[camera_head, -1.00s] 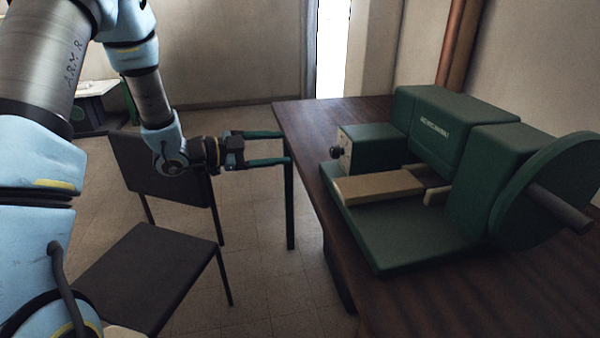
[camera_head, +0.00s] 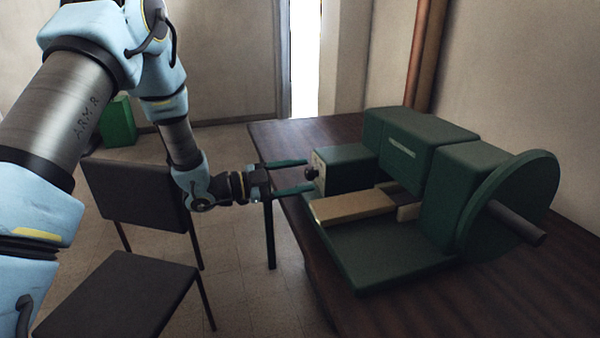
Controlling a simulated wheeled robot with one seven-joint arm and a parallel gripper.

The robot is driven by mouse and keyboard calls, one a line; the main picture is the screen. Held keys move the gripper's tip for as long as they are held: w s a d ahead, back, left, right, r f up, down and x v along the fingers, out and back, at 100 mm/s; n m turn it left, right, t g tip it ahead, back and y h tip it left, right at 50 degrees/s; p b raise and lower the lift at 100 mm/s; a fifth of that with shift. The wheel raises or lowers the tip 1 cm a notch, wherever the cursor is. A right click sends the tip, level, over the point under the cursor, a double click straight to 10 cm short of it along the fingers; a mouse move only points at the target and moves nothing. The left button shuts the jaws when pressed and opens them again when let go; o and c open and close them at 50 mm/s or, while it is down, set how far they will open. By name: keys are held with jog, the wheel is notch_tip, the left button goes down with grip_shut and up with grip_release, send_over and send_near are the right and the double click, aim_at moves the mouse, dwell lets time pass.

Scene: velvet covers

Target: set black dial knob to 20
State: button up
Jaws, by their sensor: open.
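The black dial knob (camera_head: 311,174) sticks out from the pale front plate (camera_head: 319,165) of a small green box on a green machine (camera_head: 390,262). Any scale marks on the plate are too small to read. My gripper (camera_head: 308,175) is open, its two green fingers pointing right toward the knob. In the picture one finger lies above and the other below the knob. I cannot tell whether they touch it or how deep they reach around it.
The machine stands on a dark wooden table (camera_head: 530,300), with a large green wheel (camera_head: 508,210) and grey shaft (camera_head: 517,222) at its right. A tan block (camera_head: 352,206) lies below the knob's box. Dark chairs (camera_head: 135,195) stand at the left. A green box (camera_head: 118,122) is behind them.

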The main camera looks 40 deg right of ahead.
jog(key=shift+d, duration=0.2)
grip_shut()
dwell(0.5)
